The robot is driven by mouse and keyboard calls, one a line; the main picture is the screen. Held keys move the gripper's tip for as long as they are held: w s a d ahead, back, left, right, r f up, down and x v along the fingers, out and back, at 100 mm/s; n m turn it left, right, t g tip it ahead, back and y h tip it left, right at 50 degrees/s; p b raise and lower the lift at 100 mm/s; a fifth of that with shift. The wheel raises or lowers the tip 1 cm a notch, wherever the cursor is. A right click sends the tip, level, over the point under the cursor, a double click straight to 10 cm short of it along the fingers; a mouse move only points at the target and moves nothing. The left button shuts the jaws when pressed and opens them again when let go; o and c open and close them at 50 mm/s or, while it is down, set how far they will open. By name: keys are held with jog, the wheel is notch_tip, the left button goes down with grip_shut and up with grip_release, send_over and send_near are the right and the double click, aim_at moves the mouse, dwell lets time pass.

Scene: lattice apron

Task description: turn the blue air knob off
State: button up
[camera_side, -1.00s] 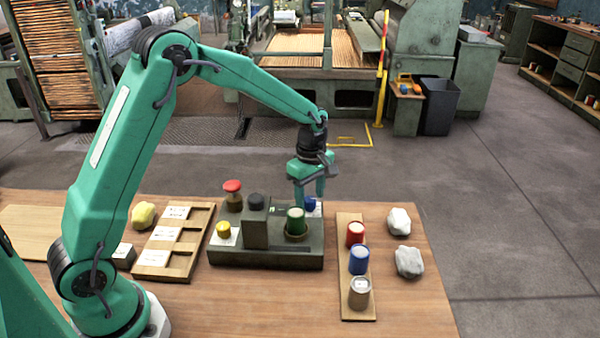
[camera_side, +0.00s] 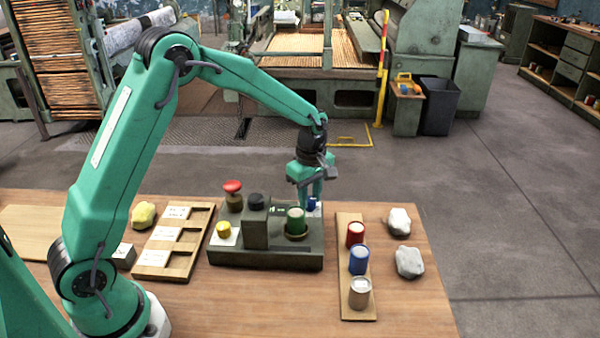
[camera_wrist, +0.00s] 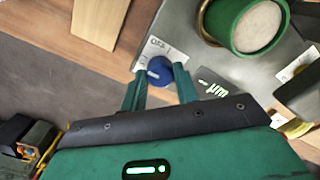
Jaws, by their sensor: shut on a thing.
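The blue air knob (camera_wrist: 159,71) sits on the grey panel beside a white label reading OFF (camera_wrist: 155,48). A white line shows on the knob's face. My gripper (camera_wrist: 160,84) has a finger on each side of the knob and is shut on it. In the side view my gripper (camera_side: 310,205) reaches down to the back right corner of the control box (camera_side: 265,257). The blue knob (camera_side: 312,204) is partly hidden there by the fingers.
A green cup-like part (camera_side: 296,220) stands on the box close to my gripper, with a dark block (camera_side: 256,228) beside it. A red button (camera_side: 232,187) and a yellow button (camera_side: 223,228) are further left. A wooden strip (camera_side: 345,230) with red, blue and grey pots lies to the right.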

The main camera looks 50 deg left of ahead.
jog(key=m, duration=0.4)
jog(key=shift+m, duration=0.3)
jog(key=m, duration=0.4)
jog(key=shift+m, duration=0.3)
jog(key=m, duration=0.4)
jog(key=shift+r, duration=0.1)
jog(key=shift+m, duration=2.2)
jog(key=o, duration=1)
